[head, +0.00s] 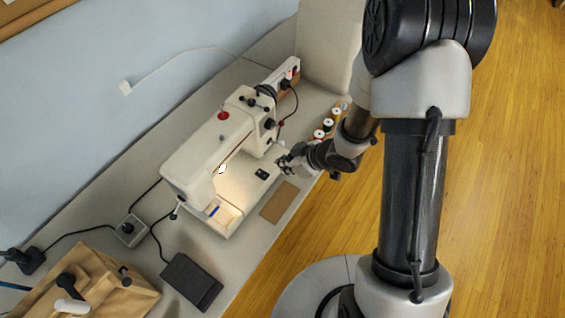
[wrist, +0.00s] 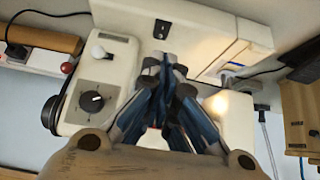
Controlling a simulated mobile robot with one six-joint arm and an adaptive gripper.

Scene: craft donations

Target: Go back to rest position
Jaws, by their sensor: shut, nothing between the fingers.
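My gripper (head: 285,163) is beside the right end of the white sewing machine (head: 205,150), near its lit work bed. In the wrist view its fingers (wrist: 170,66) are drawn together with nothing between them, in front of the machine's white body (wrist: 125,65). A black dial (wrist: 95,100) on the machine shows to the left of the fingers. Whether the fingertips touch the machine cannot be told. My arm reaches in from the right of the head view.
Several thread spools (head: 328,125) stand close behind my gripper at the table's right edge. A brown pad (head: 279,201) lies in front. Open wooden floor (head: 510,180) lies to the right.

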